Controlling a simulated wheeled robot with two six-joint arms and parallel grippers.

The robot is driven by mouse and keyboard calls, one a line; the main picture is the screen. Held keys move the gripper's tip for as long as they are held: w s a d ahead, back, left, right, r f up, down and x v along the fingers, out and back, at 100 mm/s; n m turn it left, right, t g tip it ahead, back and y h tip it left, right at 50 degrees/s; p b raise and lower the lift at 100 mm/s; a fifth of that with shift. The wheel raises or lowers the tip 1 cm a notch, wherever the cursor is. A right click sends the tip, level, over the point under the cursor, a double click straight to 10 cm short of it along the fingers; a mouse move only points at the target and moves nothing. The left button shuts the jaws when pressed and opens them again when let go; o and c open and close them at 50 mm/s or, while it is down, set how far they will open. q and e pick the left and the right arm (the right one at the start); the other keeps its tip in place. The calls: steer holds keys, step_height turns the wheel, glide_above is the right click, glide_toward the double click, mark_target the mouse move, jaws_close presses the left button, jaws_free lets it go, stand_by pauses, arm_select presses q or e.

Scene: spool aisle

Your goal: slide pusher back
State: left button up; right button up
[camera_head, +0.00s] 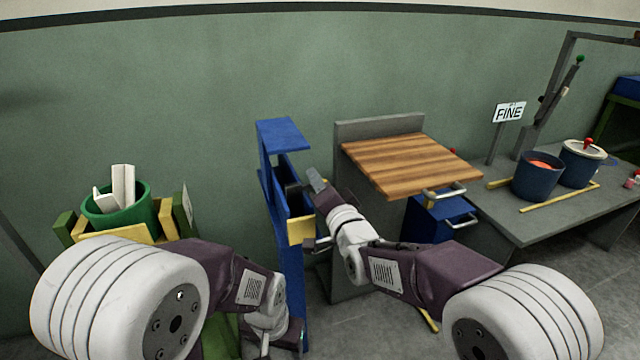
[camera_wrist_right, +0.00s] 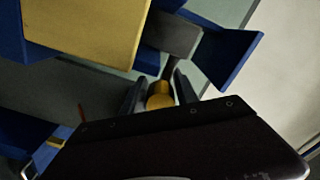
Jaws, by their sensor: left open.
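A tall blue stand (camera_head: 291,270) with a blue top plate (camera_head: 284,134) and a yellow plate (camera_head: 301,231) is left of centre in the head view. My right gripper (camera_head: 298,189) is at its upper part, beside a dark block there. In the right wrist view, a yellow round knob (camera_wrist_right: 160,97) on a dark rod lies between my right fingers (camera_wrist_right: 160,88). Whether they press on it is not clear. A dark grey block (camera_wrist_right: 172,34) is just beyond, beside the yellow plate (camera_wrist_right: 88,30). My left gripper (camera_head: 265,345) is open, low beside the stand.
A green tub (camera_head: 135,215) with white pieces sits at left. A wooden board (camera_head: 410,162) with a metal handle is right of the stand, above blue drawers (camera_head: 440,222). A grey table (camera_head: 530,220) at right holds a blue bucket (camera_head: 537,180) and a lidded pot (camera_head: 580,168).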

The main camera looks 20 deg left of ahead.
jaws_close()
stand_by(1.2)
